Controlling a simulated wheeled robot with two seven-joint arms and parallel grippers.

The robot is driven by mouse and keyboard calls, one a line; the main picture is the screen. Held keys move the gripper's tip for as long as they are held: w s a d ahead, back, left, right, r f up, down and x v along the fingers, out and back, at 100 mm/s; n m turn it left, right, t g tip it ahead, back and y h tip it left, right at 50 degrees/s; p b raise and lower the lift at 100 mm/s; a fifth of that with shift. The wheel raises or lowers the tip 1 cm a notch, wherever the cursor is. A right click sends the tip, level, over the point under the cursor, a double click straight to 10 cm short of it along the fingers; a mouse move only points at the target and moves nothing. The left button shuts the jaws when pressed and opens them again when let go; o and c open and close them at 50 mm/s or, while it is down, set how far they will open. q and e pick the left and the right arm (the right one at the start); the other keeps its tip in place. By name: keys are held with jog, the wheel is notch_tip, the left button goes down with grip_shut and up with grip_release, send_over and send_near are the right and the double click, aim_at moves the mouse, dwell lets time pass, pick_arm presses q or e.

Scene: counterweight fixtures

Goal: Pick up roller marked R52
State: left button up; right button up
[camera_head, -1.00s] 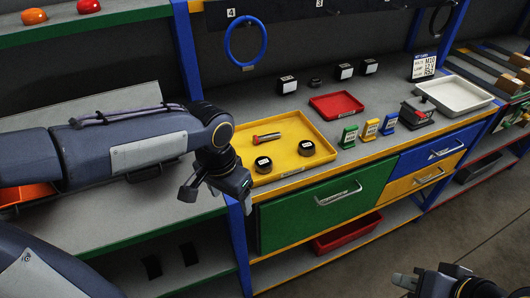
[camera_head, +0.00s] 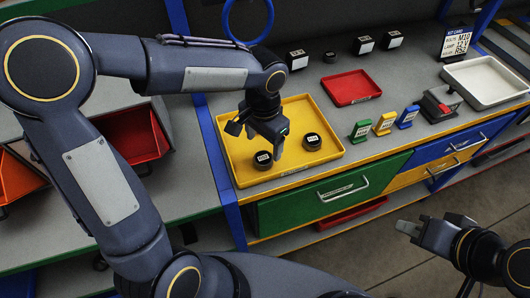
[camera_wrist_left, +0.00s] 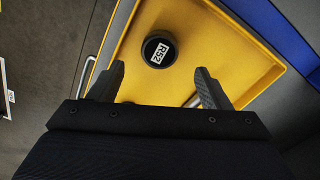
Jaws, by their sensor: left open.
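The roller marked R52 is a short black cylinder with a white label. It stands upright in the yellow tray (camera_head: 226,160). In the left wrist view the roller R52 (camera_wrist_left: 158,49) lies just ahead of the gap between my fingers, untouched. In the head view it appears to be the left roller (camera_head: 263,160). A second black roller (camera_head: 312,142) stands to its right. My left gripper (camera_head: 257,141) is open and empty above the tray; its two fingers also show in the left wrist view (camera_wrist_left: 160,72). My right gripper (camera_head: 408,228) is at lower right, away from the bench; its jaw state is unclear.
A red tray (camera_head: 351,87) and black blocks stand behind. Green (camera_head: 361,130), yellow (camera_head: 384,123) and blue (camera_head: 407,116) labelled holders stand to the right. A white tray (camera_head: 487,82) is farther right. A blue ring (camera_head: 247,20) hangs behind my left arm.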

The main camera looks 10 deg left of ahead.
aim_at(263, 158)
pick_arm(q)
jog(key=shift+s+f, duration=0.2)
jog(key=shift+f, duration=0.25)
notch_tip(263, 158, down, 4)
jog(key=shift+w+r+p, duration=0.1)
jog(key=shift+p, duration=0.5)
jog(key=shift+f, duration=0.5)
jog(key=c, duration=1.3)
jog(key=shift+r, duration=0.15)
